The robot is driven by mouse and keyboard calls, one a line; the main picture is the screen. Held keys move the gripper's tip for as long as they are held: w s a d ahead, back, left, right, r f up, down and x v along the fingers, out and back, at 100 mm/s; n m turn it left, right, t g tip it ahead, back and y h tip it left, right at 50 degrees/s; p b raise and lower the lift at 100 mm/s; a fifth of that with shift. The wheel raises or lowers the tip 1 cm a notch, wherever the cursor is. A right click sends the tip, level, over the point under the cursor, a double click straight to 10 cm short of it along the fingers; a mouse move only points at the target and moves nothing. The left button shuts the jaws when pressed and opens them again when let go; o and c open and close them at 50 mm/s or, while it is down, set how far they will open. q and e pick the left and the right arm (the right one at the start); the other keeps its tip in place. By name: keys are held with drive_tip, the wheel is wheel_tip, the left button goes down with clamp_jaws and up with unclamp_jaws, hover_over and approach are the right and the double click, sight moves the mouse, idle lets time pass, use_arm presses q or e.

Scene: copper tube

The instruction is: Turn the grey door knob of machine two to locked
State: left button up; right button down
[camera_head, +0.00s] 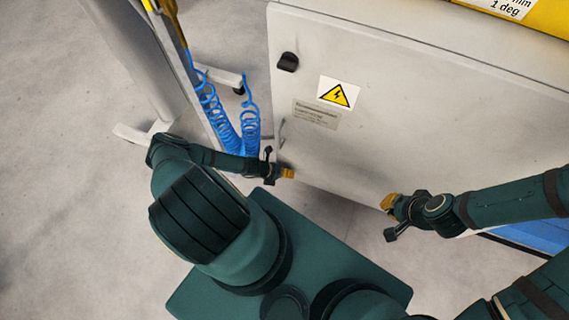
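A dark knob (288,62) sits near the upper left of the large pale machine door (420,120). It looks black or dark grey, and its exact turn position is too small to read. My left gripper (287,173) is at the door's lower left edge, well below the knob, with its yellow tips towards the door. My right gripper (388,202) is near the door's lower edge, further right and far from the knob. Both appear apart from the knob. The finger openings are too small to make out.
A yellow warning sign (339,92) and a label plate (316,114) are on the door below the knob. Coiled blue hoses (222,118) hang left of the door, close to my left forearm. A grey stand foot (142,132) is further left. Open floor lies at left.

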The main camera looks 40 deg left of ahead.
use_arm(q)
clamp_jaws()
drive_tip(key=shift+w+a+r, duration=0.1)
drive_tip(key=shift+w, duration=0.05)
